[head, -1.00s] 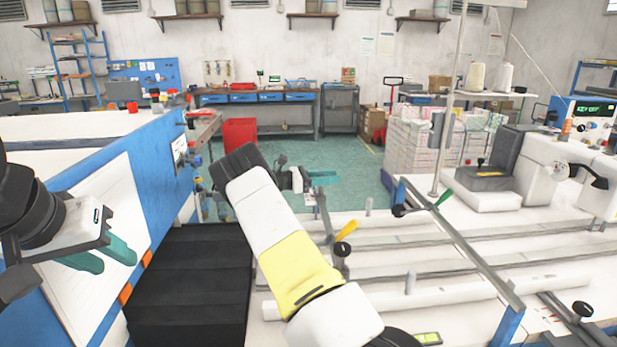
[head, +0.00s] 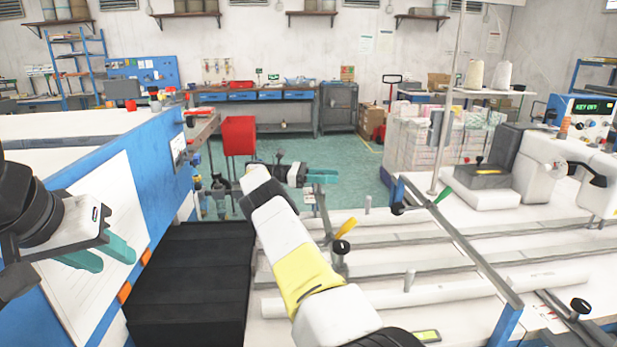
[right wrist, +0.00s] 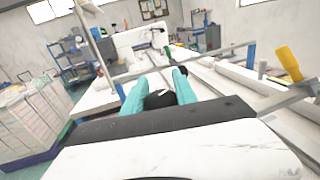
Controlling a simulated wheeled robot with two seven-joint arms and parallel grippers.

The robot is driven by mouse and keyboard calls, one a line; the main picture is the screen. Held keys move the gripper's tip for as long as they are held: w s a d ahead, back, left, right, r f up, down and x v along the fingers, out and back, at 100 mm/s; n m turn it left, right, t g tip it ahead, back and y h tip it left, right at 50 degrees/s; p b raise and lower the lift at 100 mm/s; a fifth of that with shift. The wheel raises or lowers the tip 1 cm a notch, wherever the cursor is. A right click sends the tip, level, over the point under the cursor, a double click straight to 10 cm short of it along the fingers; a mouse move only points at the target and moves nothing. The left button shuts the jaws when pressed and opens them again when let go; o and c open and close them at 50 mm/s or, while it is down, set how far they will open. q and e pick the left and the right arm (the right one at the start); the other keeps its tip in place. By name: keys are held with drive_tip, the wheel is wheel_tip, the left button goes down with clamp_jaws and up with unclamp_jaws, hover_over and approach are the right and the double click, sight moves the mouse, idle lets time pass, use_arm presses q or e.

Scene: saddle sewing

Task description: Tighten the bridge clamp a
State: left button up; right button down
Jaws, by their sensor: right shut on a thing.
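My right gripper (head: 322,176) is beyond the far end of the short grey bridge bar (head: 324,214) with the yellow lever (head: 345,228). In the right wrist view its teal fingers (right wrist: 158,90) are closed around a black rounded knob (right wrist: 160,99), seen partly between them. The yellow lever also shows in the right wrist view (right wrist: 288,63). A black knob (head: 341,247) sits near that lever. A second, longer bridge bar (head: 462,242) carries a green lever (head: 443,195) and a black knob (head: 398,209). My left gripper (head: 85,256) is open and empty at the left, before a white panel.
White tubes (head: 420,300) and grey rails run across the white table (head: 380,325). A black stepped cover (head: 190,285) lies left of it, beside a blue-edged machine (head: 165,160). A sewing machine (head: 530,165) stands at the right. A red bin (head: 238,135) stands behind.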

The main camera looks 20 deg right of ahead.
idle(0.3)
drive_tip(key=c, duration=1)
unclamp_jaws()
drive_tip(key=shift+o, duration=0.2)
drive_tip(key=shift+r, duration=0.1)
drive_tip(key=s+a+r, duration=0.2)
drive_tip(key=s+a, duration=0.1)
drive_tip(key=s, duration=0.4)
drive_tip(key=s+a+r, duration=0.3)
drive_tip(key=s+a, duration=0.1)
drive_tip(key=s, duration=0.3)
drive_tip(key=shift+a, duration=0.25)
